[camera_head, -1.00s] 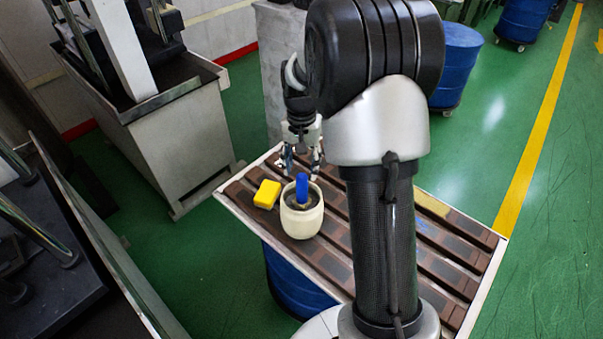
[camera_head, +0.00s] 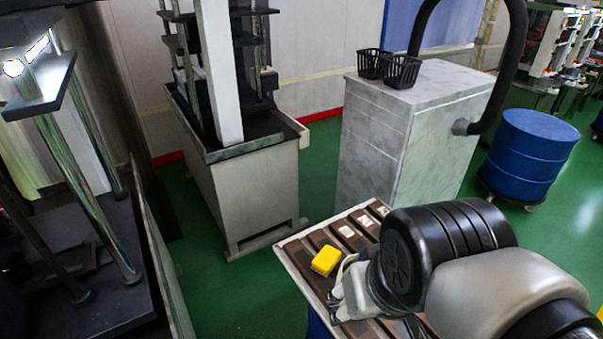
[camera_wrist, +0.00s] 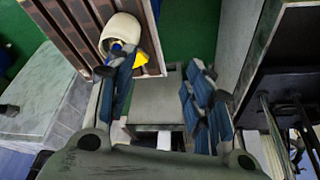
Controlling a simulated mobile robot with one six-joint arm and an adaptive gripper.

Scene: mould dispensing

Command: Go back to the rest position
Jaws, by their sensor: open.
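My gripper (camera_wrist: 165,90) is open and empty in the wrist view, its blue-padded fingers spread wide apart. The tabletop also shows in the head view (camera_head: 294,262), partly covered by my folded arm. The pot and my gripper's fingertips are hidden in the head view.
A marbled cabinet (camera_head: 375,150) with black baskets (camera_head: 403,72) stands behind, and a blue drum (camera_head: 530,150) is at right. Presses stand at left. Green floor is open between.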

